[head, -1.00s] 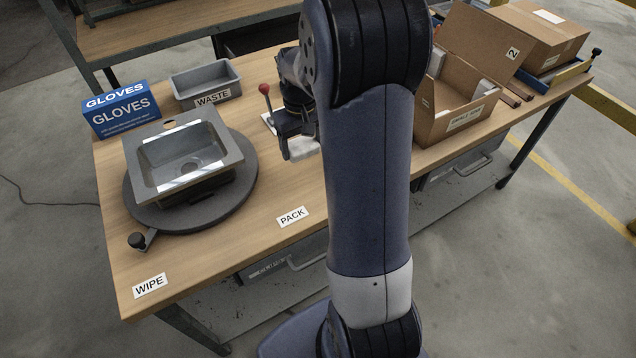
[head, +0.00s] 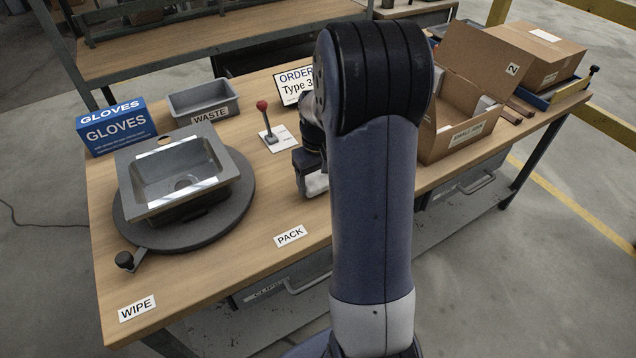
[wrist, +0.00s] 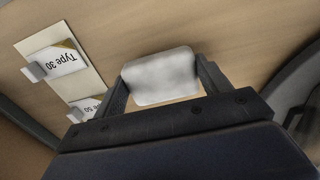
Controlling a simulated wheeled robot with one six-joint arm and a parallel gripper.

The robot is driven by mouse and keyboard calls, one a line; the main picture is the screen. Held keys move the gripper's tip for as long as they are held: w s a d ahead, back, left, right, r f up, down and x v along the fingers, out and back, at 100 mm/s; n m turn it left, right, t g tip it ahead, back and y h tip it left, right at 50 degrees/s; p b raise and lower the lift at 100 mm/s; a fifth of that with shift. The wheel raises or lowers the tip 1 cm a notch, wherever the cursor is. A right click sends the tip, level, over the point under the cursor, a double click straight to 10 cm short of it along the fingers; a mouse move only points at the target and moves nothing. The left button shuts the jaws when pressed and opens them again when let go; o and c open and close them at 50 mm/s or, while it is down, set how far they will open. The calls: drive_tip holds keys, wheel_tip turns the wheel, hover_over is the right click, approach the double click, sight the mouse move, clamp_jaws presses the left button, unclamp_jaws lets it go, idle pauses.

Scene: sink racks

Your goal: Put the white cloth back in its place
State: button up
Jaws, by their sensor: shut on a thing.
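The white cloth (wrist: 160,76) is a pale, folded pad. It sits between the two fingers of my gripper (wrist: 163,84) in the wrist view, and the fingers are shut on it. In the head view the cloth (head: 315,184) shows as a small white patch under my gripper (head: 313,178), close above the wooden bench. My own arm hides part of the gripper there. A WIPE label (head: 137,308) lies at the bench's front left corner, with bare wood around it.
A grey sink (head: 178,170) rests on a round turntable (head: 215,225) at left. A red-knobbed lever (head: 266,122) stands left of my gripper. A PACK label (head: 290,236) lies at the front edge. An open carton (head: 460,135) stands right. Type cards (wrist: 58,60) show in the wrist view.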

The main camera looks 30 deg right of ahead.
sight(318, 180)
drive_tip(key=shift+f, duration=0.75)
drive_tip(key=shift+f, duration=0.15)
drive_tip(key=o, duration=0.9)
wheel_tip(318, 180, up, 12)
drive_tip(key=shift+r+p, duration=0.2)
drive_tip(key=shift+p, duration=0.35)
